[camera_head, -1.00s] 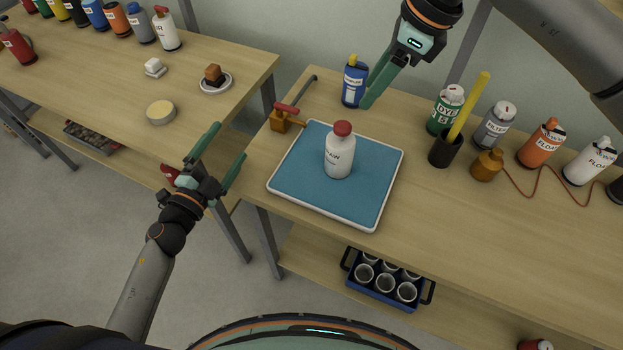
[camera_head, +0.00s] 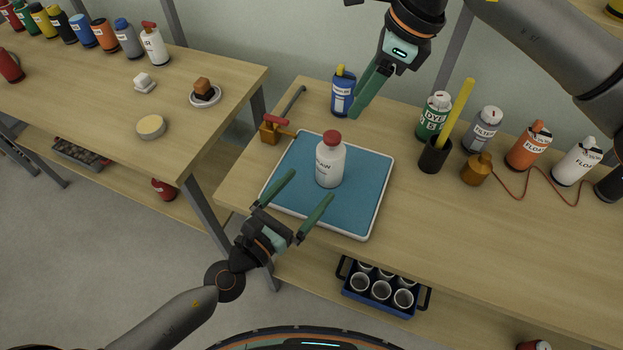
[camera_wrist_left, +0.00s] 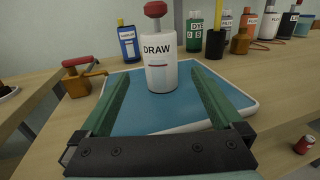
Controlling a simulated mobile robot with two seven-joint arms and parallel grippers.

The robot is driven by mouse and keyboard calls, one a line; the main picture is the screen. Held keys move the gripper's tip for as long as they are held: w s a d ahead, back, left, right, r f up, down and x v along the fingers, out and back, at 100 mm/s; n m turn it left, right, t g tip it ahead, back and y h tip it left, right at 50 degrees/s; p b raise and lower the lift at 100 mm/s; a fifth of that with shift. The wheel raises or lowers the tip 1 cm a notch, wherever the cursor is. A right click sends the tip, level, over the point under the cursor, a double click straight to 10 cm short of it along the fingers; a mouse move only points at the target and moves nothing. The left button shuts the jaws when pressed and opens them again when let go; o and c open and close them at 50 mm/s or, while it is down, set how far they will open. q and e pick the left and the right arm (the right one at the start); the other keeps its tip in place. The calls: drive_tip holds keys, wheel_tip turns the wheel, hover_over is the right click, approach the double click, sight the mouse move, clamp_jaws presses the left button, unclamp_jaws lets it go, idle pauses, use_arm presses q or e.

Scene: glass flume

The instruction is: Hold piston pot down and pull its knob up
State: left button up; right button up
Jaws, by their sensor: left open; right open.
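The piston pot (camera_head: 330,165) is a white bottle-shaped pot standing upright on the blue mat in a white-rimmed tray (camera_head: 375,205). Its red knob (camera_head: 332,138) sits low on top. In the left wrist view the pot (camera_wrist_left: 159,62) reads "DRAW", and its red knob (camera_wrist_left: 155,9) shows on a short grey neck. My left gripper (camera_head: 307,186) is open and empty, in front of the pot, its fingers pointing at it without touching. In the left wrist view the pot stands beyond and between the fingertips (camera_wrist_left: 157,78). My right gripper (camera_head: 362,92) is open above the bench's back, behind the pot.
A brass valve with a red handle (camera_head: 272,130) stands left of the tray. A blue bottle (camera_head: 343,95) is behind it. A black cup (camera_head: 434,155) with a yellow stick and several bottles stand right. A crate of cups (camera_head: 380,290) is on the lower shelf.

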sight(340, 152)
use_arm(q)
drive_tip(key=x, duration=1.2)
drive_tip(key=shift+w+d+r, duration=0.1)
drive_tip(key=shift+d, duration=0.05)
